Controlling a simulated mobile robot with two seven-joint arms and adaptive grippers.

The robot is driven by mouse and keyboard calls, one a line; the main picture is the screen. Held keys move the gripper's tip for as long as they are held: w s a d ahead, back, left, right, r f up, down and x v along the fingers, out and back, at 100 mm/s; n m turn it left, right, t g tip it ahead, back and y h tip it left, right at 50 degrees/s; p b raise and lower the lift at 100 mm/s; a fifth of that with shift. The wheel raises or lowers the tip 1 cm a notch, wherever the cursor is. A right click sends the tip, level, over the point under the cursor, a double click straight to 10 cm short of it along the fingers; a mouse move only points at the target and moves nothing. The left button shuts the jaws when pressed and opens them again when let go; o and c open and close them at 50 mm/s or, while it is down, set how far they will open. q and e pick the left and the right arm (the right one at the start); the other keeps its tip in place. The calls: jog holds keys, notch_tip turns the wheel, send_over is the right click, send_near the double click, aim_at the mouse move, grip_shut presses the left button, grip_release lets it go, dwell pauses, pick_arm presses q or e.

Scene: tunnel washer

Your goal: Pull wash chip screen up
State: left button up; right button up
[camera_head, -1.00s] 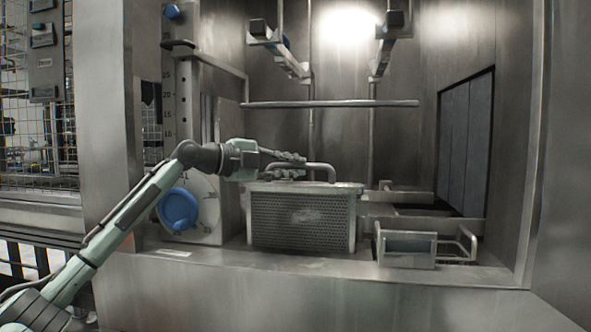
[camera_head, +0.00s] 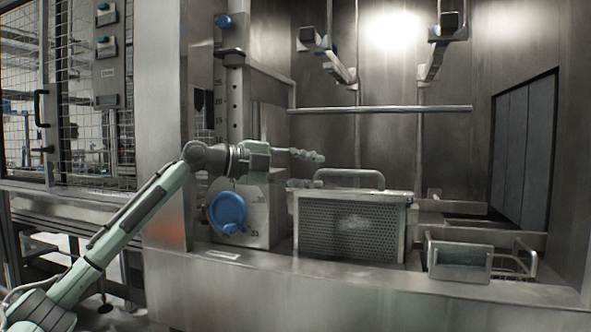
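The wash chip screen (camera_head: 350,229) is a perforated metal box with a bent tube handle (camera_head: 349,171) on top. It sits low and upright at the front of the steel washer bay. My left gripper (camera_head: 316,170) is just left of the handle, pointing right. My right gripper is not in view.
A blue round knob (camera_head: 228,212) on a dial plate is below my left wrist. A small metal basket (camera_head: 460,261) stands right of the screen. A horizontal bar (camera_head: 380,109) crosses the bay above. A steel ledge (camera_head: 330,295) runs along the front.

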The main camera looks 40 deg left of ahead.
pick_arm(q)
jog(key=shift+v, duration=2)
